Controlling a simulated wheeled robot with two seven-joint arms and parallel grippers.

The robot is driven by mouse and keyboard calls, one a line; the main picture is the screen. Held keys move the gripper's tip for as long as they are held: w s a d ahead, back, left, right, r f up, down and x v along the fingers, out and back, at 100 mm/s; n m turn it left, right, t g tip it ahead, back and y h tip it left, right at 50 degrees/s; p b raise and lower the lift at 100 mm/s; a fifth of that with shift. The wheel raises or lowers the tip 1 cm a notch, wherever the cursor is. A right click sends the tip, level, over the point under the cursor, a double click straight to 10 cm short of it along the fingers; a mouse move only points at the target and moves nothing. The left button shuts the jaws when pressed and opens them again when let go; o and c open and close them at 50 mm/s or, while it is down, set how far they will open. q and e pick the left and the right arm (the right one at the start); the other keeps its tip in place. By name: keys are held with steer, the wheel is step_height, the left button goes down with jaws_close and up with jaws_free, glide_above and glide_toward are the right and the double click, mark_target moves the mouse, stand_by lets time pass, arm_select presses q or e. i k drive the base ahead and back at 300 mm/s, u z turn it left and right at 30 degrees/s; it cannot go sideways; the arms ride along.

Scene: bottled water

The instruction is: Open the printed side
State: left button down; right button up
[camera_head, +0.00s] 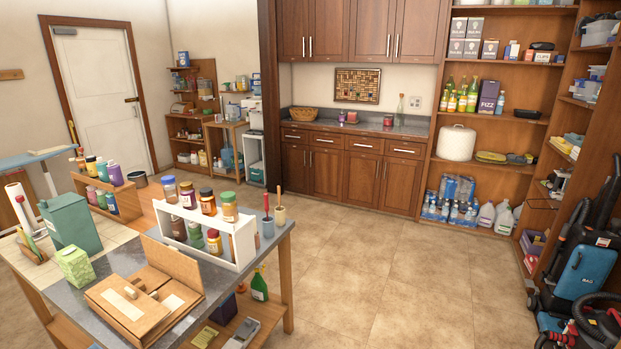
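Packs of bottled water (453,200) stand on the low shelf of the tall wooden shelving at the back right. They look wrapped in clear and blue plastic, stacked in two layers. Any print on their sides is too small to read. A brown cardboard box (122,308) lies on the near table at the left, with one flap (172,262) standing up. I cannot tell which side of anything the task calls printed. Neither of my grippers shows in the head view.
The grey-topped table (262,240) at the left holds a white rack (243,247) of jars and a green bin (72,221). Large clear jugs (503,218) stand beside the water. The tiled floor (400,285) between is clear.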

mark_target(169, 257)
steer(key=z, duration=0.55)
steer(key=i, duration=2.7)
steer(key=u, duration=3.35)
